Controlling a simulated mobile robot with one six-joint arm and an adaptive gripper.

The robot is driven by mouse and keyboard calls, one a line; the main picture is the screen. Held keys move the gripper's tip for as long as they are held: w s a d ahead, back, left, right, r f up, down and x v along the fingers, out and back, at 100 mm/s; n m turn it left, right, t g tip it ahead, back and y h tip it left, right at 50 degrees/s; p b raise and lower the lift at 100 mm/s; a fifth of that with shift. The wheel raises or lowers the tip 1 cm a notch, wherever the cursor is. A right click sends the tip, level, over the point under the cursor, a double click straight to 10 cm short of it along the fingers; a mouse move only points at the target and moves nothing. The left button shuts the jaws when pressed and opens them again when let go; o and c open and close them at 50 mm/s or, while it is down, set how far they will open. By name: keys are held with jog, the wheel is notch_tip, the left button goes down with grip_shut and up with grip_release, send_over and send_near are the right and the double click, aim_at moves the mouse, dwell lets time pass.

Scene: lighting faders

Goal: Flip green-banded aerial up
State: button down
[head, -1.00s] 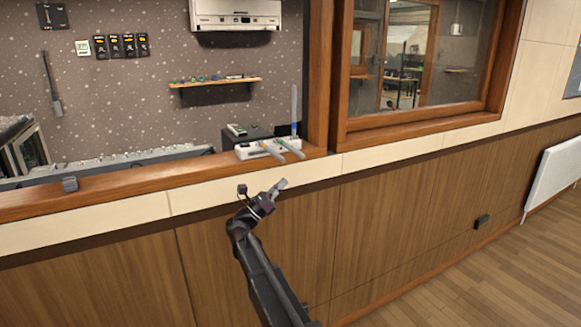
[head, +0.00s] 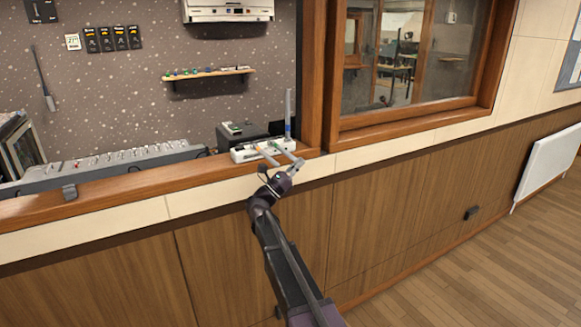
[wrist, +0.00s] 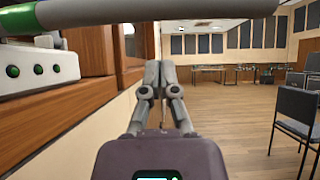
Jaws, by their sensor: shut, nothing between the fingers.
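A white receiver box (head: 245,155) stands on the wooden ledge; its corner with green-lit knobs (wrist: 40,70) fills the left of the wrist view. The grey green-banded aerial (head: 284,151) leans low out over the ledge's front. In the wrist view the green-banded aerial (wrist: 150,11) crosses the top almost level, its green band at the left. An orange-banded aerial (head: 266,156) also lies low beside it; a blue-banded aerial (head: 288,112) stands upright. My gripper (head: 298,163) is shut and empty, close to the green-banded aerial's outer end. In the wrist view my gripper (wrist: 160,72) is below that aerial; contact is not visible.
The wooden ledge (head: 130,189) runs along the wall opening. The brown window post (head: 313,80) rises right of the box. A dark box (head: 232,133) and a mixing desk (head: 110,165) are behind the ledge. The floor to the right is clear; chairs (wrist: 297,112) stand farther off.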

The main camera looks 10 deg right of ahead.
aim_at(284, 151)
jog(key=a+r, duration=0.1)
jog(key=s+a+r+p, duration=0.1)
jog(key=a, duration=0.1)
jog(key=shift+a, duration=0.2)
jog(key=shift+p, duration=0.3)
jog(key=shift+s+d+r+p, duration=0.1)
jog(key=shift+s+r+p, duration=0.05)
jog(key=shift+r+p, duration=1.4)
jog(key=shift+d+f, duration=0.1)
